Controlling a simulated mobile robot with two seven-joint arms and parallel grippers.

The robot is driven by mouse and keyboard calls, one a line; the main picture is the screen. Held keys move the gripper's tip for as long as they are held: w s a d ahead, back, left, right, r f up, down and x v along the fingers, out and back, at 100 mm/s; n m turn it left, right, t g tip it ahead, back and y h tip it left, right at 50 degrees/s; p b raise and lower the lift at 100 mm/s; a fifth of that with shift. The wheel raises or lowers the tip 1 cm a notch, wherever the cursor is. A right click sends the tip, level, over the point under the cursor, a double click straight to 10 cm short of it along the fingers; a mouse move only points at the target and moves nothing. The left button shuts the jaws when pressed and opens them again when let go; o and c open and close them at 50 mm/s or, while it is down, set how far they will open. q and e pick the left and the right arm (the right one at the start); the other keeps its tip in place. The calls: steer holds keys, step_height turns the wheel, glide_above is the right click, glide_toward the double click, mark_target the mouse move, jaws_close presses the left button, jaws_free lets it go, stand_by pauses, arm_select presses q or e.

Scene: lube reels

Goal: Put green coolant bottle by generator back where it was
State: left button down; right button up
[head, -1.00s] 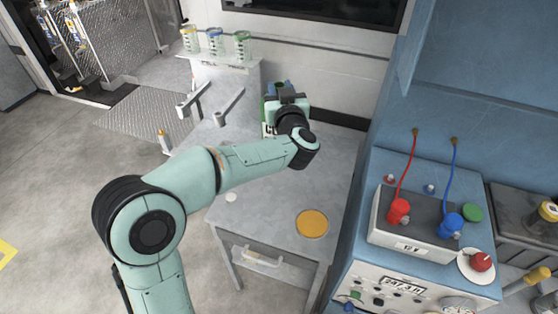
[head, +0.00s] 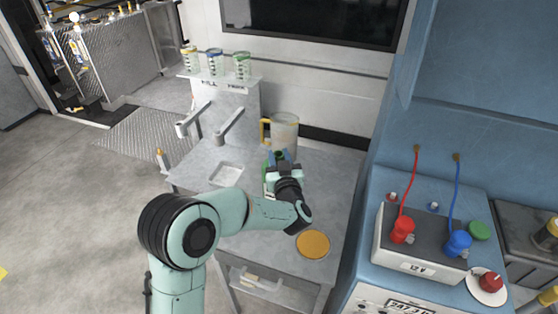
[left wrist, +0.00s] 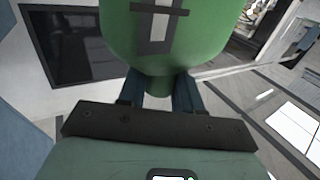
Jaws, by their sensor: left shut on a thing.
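My left gripper (head: 280,160) is shut on the green coolant bottle, above the middle of the grey metal bench (head: 320,190). In the left wrist view the bottle (left wrist: 165,30) fills the top middle, with a grey and black label, and its narrow lower part sits between the fingers. In the head view only slivers of green show by the fingers; my wrist hides the rest. I cannot tell whether the bottle touches the bench. The blue machine (head: 380,285) with an hour display stands at the right. My right gripper is not in view.
A jug (head: 285,130) with a yellow handle stands just behind the gripper. A shallow white tray (head: 226,174) lies left of it, and an orange disc (head: 313,244) lies near the front. Several jars (head: 215,62) stand on the rear shelf. A 12V battery (head: 415,248) sits on the machine.

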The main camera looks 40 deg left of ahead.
arm_select(q)
steer(key=shift+f, duration=0.2)
steer(key=shift+f, duration=0.2)
steer(key=c, duration=0.8)
jaws_free()
steer(key=shift+r, duration=0.1)
steer(key=b+v, duration=0.1)
steer(key=v, duration=1.1)
steer(key=shift+s+b, duration=0.1)
steer(key=shift+b, duration=0.3)
